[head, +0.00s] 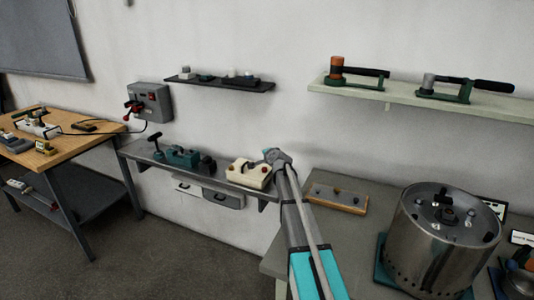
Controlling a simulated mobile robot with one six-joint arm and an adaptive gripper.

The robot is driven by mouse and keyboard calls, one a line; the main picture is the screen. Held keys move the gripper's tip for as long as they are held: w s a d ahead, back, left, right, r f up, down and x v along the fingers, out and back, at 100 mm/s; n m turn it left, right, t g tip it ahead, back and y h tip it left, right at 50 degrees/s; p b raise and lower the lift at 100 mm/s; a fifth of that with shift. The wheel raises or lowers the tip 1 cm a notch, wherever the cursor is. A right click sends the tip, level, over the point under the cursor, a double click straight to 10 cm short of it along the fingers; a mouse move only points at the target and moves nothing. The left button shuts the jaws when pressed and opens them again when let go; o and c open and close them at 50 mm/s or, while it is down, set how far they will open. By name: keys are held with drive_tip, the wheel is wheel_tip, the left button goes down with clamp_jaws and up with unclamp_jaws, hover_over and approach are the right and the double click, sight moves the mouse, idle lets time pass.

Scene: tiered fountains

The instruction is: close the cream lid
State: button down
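A cream box-like thing (248,174) with small dark and red knobs sits at the right end of the grey wall bench in the head view. It is the only cream thing that I can pick out, but I cannot tell its lid from its body or whether it stands open. My arm reaches up from the bottom, and its grey end with my gripper (274,156) is just right of the cream thing, overlapping its right edge in the picture. The fingers are too small to make out, and I cannot tell whether they touch it.
A teal device (182,157) stands left on the same bench. A wooden block with knobs (337,199) and a large steel drum (440,235) stand on the right table. A dark shelf (220,83) and a pale shelf (430,103) are above. A grey switch box (155,101) hangs at left.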

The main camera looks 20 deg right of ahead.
drive_tip(key=shift+r, duration=0.15)
drive_tip(key=s+a+r+p, duration=0.3)
drive_tip(key=a+r+p, duration=0.3)
drive_tip(key=r+p, duration=0.3)
drive_tip(key=s+a+r+p, duration=0.4)
drive_tip(key=a+r+p, duration=0.2)
drive_tip(key=r+p, duration=0.2)
drive_tip(key=shift+s+r+p, duration=0.25)
drive_tip(key=shift+r+p, duration=0.15)
drive_tip(key=shift+p, duration=0.15)
idle(0.4)
idle(0.4)
drive_tip(key=s+a+f+n+g, duration=0.1)
drive_tip(key=s+f+n+g, duration=0.3)
drive_tip(key=s, duration=0.8)
drive_tip(key=s+a+f+n+g, duration=0.2)
drive_tip(key=s+f+n+g, duration=0.2)
drive_tip(key=s, duration=0.8)
drive_tip(key=s+a+f+n+g, duration=0.2)
drive_tip(key=s+f+n+g, duration=0.3)
drive_tip(key=s, duration=0.7)
drive_tip(key=shift+n+g, duration=0.7)
drive_tip(key=shift+g, duration=0.1)
drive_tip(key=shift+s+d, duration=0.1)
drive_tip(key=shift+d, duration=0.05)
